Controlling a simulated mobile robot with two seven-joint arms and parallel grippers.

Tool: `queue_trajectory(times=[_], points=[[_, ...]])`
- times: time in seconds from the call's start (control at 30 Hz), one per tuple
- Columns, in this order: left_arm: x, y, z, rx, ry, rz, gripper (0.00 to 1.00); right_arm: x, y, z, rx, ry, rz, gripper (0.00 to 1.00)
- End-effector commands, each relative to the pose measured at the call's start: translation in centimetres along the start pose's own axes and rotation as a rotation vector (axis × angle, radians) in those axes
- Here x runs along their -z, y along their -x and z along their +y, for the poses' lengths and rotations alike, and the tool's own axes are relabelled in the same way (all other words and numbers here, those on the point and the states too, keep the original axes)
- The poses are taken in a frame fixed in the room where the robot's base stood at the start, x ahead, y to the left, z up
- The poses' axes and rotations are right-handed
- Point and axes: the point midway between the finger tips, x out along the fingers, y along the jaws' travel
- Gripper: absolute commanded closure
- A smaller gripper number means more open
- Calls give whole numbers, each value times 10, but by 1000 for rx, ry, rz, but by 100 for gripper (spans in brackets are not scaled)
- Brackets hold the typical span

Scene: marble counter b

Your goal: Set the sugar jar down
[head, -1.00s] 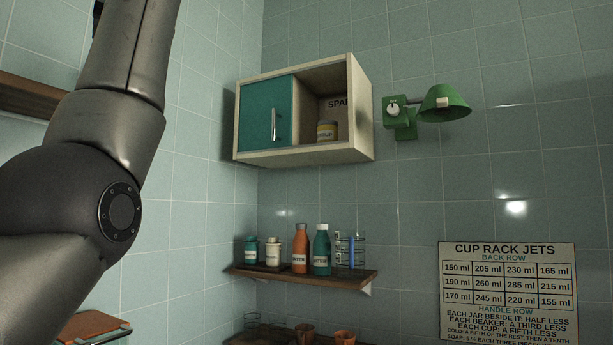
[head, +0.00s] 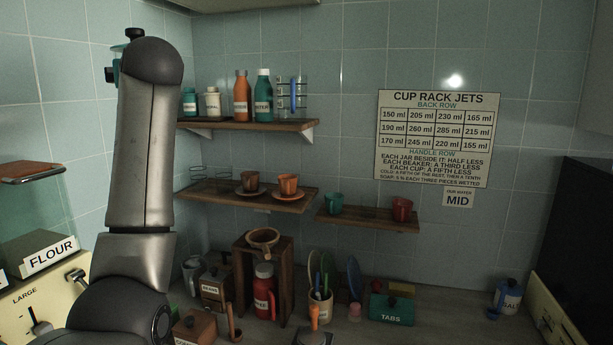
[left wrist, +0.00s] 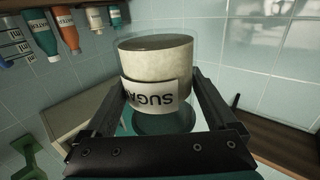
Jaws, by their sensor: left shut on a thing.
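The sugar jar (left wrist: 150,95) is in the left wrist view, a glass jar with pale contents and a white SUGAR label that reads upside down there. The wall bottles also appear upside down in that view. My left gripper (left wrist: 160,80) is shut on the jar, one dark finger on each side. The jar hangs clear of any surface I can see. In the head view my left arm rises at the left. A small teal and dark part shows behind its top, but I cannot tell gripper from jar there. My right gripper is not in view.
A shelf (head: 250,125) holds several bottles. Lower shelves (head: 245,198) (head: 368,221) hold cups. The counter (head: 440,335) carries a wooden stand (head: 285,270) with a red flask, a TABS box (head: 391,310) and a salt jar (head: 508,297).

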Motion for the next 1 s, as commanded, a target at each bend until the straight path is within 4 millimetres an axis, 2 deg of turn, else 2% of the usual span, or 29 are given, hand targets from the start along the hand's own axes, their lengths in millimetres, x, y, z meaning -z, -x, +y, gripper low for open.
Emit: queue_trajectory(times=[0.03,0.1,0.47,0.77,1.0], points=[[-22,1,5,-17,-1,2,93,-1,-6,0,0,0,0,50],[-46,2,11,-40,-1,2,93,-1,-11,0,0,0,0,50],[-170,22,34,-162,-1,1,93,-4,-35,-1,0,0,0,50],[-264,55,42,-265,-2,2,93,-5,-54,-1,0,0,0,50],[-334,90,41,-346,-2,1,93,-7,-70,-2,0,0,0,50]])
